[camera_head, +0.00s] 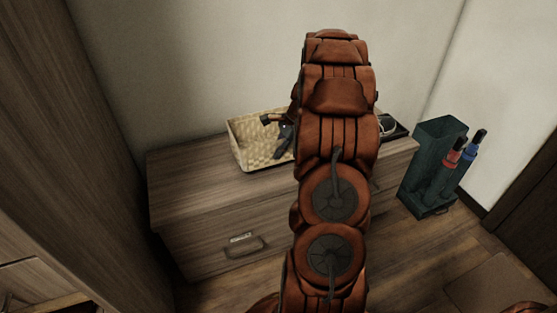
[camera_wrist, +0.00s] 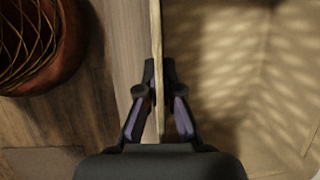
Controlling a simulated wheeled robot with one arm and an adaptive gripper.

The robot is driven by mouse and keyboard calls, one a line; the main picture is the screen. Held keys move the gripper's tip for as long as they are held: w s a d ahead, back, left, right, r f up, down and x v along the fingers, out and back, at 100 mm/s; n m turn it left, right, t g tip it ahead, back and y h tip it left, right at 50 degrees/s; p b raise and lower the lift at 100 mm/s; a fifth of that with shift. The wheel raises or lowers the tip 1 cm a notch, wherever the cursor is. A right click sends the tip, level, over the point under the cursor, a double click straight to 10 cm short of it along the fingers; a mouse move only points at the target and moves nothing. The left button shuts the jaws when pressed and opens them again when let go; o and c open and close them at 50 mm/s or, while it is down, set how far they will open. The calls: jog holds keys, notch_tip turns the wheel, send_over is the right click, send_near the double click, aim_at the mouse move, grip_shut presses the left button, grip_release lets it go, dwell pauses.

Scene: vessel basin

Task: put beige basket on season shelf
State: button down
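The beige basket (camera_head: 256,151), a woven rectangular tray-like basket, sits on top of the low wooden cabinet in the head view. In the wrist view its pale inside (camera_wrist: 245,70) fills the right half. My gripper (camera_head: 276,128) is at the basket, partly hidden by my arm. In the wrist view my gripper (camera_wrist: 159,75) has one finger on each side of the basket's thin upright wall, and the fingertips close in on it. The basket's right part is hidden behind my arm. I cannot make out which surface is the season shelf.
The low wooden cabinet (camera_head: 215,220) has a drawer with a handle. A dark item (camera_head: 394,127) lies on its right end. A green stand (camera_head: 433,165) with red and blue umbrella-like items (camera_head: 466,158) is at right. A tall wooden panel (camera_head: 75,130) rises at left.

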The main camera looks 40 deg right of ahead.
notch_tip(320, 180, down, 3)
jog(key=shift+s+f+b, duration=0.1)
jog(key=shift+f+b, duration=0.05)
jog(key=shift+b, duration=0.35)
jog(key=c, duration=1.3)
grip_release()
jog(key=shift+f, duration=0.1)
